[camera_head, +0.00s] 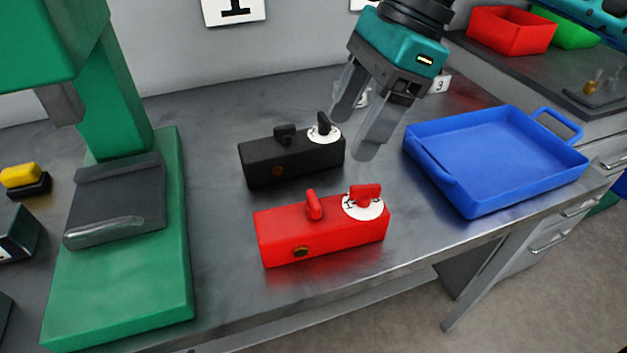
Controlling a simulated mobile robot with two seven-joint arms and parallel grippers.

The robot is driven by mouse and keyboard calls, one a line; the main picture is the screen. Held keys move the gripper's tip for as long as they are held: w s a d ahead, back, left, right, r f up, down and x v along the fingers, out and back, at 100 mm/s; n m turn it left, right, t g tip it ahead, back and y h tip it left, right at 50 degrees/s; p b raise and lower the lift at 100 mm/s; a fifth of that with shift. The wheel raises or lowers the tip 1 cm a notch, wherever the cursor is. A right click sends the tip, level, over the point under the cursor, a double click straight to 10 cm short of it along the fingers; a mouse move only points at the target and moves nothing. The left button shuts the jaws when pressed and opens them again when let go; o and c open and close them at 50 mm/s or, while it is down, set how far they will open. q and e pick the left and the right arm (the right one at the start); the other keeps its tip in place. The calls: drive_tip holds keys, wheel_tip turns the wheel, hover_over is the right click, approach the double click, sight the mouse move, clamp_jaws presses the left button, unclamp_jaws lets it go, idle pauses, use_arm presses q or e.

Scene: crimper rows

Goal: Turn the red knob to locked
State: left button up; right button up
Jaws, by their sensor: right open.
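The red knob (364,194) sits on a white dial (371,209) at the right end of the top of a red box (322,240). A small red lever (313,205) stands to its left, and a brass round part (301,252) is on the box's front. The dial's marks are too small to read. My right gripper (352,137) is open and empty, fingers pointing down, above and behind the red knob and apart from it. One finger is near the black box's right end. My left gripper is not in view.
A similar black box (290,160) with a black knob (323,124) stands behind the red one. A blue tray (500,160) is at the right. A green press (120,240) stands at the left. The bench in front of the red box is clear.

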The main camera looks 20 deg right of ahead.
sight(315, 198)
drive_tip(key=x, duration=1.1)
drive_tip(key=shift+a+f, duration=0.1)
drive_tip(key=shift+c, duration=0.2)
